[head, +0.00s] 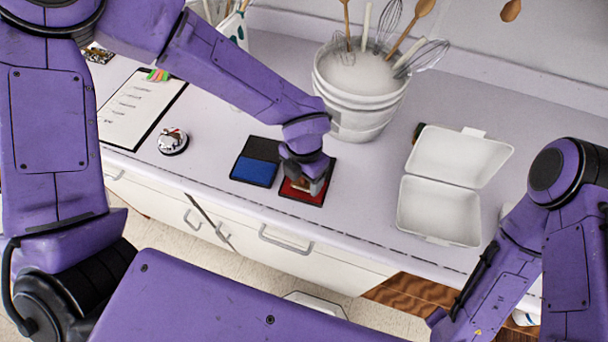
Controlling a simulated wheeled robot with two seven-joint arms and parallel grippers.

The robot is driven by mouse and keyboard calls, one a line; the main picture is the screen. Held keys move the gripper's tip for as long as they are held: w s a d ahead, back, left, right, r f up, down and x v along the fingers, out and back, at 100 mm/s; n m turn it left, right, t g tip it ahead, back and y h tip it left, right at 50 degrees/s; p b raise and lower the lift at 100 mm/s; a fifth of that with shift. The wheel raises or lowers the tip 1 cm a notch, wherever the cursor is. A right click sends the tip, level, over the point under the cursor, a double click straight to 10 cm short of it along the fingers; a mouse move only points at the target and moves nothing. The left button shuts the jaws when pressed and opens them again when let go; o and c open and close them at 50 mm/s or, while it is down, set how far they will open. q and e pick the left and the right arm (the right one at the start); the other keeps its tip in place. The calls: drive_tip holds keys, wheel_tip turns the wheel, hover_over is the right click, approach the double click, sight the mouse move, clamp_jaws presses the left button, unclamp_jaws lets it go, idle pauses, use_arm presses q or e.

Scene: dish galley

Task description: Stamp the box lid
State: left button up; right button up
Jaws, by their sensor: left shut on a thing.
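My left gripper (303,178) points down over the red ink pad (318,199) and is shut on a small stamp (301,184), mostly hidden by the gripper. The stamp is on or just above the red pad; I cannot tell if it touches. A blue ink pad (254,172) with a dark lid lies open just to the left. The white clamshell box (437,212) stands open on the counter to the right, its lid (462,157) tilted back. My right arm shows at the right edge, but its gripper is not in view.
A white bucket (360,95) with whisks and wooden spoons stands behind the pads. A bell (173,142) and a clipboard (138,108) with paper lie to the left. The counter between the red pad and the box is clear.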

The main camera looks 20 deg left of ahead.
use_arm(q)
drive_tip(key=shift+f, duration=0.4)
idle(1.3)
wheel_tip(320, 180, up, 5)
drive_tip(key=p, duration=0.5)
drive_tip(key=shift+r, duration=0.2)
drive_tip(key=shift+r+p, duration=0.7)
drive_tip(key=shift+r, duration=0.15)
drive_tip(key=shift+f, duration=0.1)
